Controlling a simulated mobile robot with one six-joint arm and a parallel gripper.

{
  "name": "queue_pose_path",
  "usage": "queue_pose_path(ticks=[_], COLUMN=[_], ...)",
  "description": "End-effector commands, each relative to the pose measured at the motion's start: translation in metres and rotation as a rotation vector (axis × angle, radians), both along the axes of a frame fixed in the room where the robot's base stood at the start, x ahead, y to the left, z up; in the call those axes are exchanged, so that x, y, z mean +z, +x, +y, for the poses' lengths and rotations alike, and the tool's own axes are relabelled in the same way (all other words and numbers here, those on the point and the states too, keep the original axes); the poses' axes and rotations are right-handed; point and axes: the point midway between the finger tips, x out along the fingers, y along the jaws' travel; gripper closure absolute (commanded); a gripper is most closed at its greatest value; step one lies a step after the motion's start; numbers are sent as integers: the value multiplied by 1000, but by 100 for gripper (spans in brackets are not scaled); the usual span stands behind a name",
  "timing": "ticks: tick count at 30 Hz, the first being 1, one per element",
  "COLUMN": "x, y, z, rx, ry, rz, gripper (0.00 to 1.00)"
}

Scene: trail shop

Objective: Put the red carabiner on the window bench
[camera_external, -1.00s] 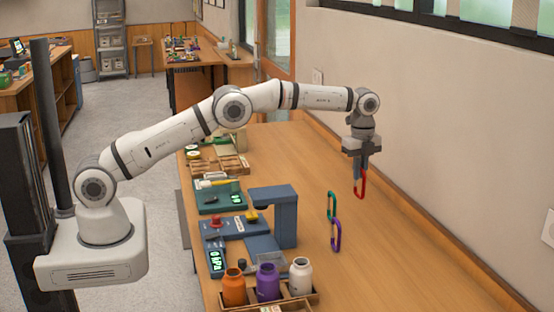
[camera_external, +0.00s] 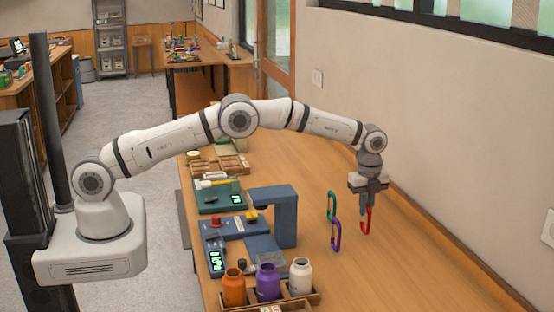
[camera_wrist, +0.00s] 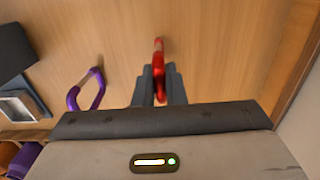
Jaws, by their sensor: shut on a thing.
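The red carabiner (camera_external: 367,220) hangs from my gripper (camera_external: 370,208), which is shut on it. It is upright, low over the wooden bench (camera_external: 420,270), and I cannot tell if it touches the top. In the wrist view the red carabiner (camera_wrist: 159,58) sits between the two fingers of my gripper (camera_wrist: 159,88), with its far part sticking out past the tips. The purple one also shows in the wrist view (camera_wrist: 72,98).
A blue press-like stand (camera_external: 285,218), a device with a green display (camera_external: 218,262) and a rack with orange (camera_external: 234,288), purple (camera_external: 267,281) and white (camera_external: 300,276) bottles line the bench's left side. The wall (camera_external: 430,130) borders the right. The bench's right front is clear.

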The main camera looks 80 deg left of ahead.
Motion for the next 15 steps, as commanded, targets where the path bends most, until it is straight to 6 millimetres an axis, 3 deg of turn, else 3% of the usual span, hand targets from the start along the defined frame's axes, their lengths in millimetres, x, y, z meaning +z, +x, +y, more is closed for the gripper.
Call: queue_pose_path(ticks=[4,14,15], x=[-11,-15,-15], y=[0,0,0], z=[0,0,0], rx=[0,0,0], ry=[0,0,0], rz=[-1,-1,-1], gripper=[100,100,89])
